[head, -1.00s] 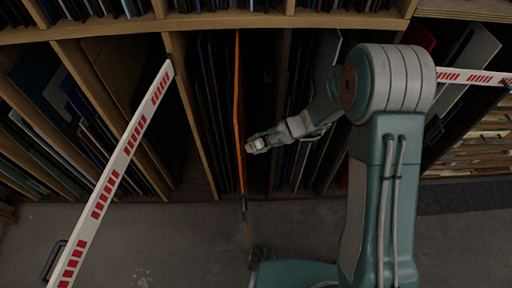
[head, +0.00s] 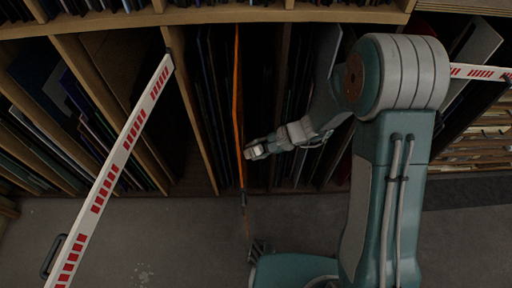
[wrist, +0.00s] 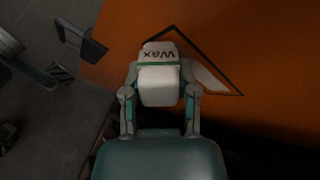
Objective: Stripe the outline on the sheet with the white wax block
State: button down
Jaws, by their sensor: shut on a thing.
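The orange sheet (wrist: 125,25) fills the upper right of the wrist view. In the head view the sheet (head: 238,95) stands upright, almost edge-on, in a rack slot. A black angular outline (wrist: 213,60) is on its face, partly hidden behind the block and gripper. My gripper (wrist: 159,100) is shut on the white wax block (wrist: 160,53), which has a green band and the word Wax. The block is in front of the outline; contact with the sheet cannot be told. A pale patch (wrist: 208,78) lies inside the outline, right of the block. My gripper (head: 252,151) is right of the sheet in the head view.
Wooden racks (head: 190,110) with upright panels stand on both sides of the sheet. A red-and-white barrier (head: 115,170) slants across the left, and another (head: 480,73) is at the right. A dark handle-like piece (wrist: 80,40) is by the sheet's edge. Grey floor (head: 170,240) is open in front.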

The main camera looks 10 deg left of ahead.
jog(key=shift+w+d, duration=0.2)
jog(key=shift+d, duration=0.75)
jog(key=shift+w+d, duration=0.25)
jog(key=shift+d, duration=0.7)
jog(key=shift+w+d, duration=0.2)
jog(key=shift+d, duration=0.75)
jog(key=d, duration=0.3)
jog(key=shift+w, duration=0.35)
jog(key=shift+a, duration=0.15)
jog(key=shift+s+a, duration=0.3)
jog(key=shift+a, duration=0.95)
jog(key=shift+s+a, duration=0.35)
jog(key=shift+a, duration=0.95)
jog(key=shift+s+a, duration=0.3)
jog(key=shift+a, duration=0.95)
jog(key=shift+s+a, duration=0.1)
jog(key=shift+a, duration=0.3)
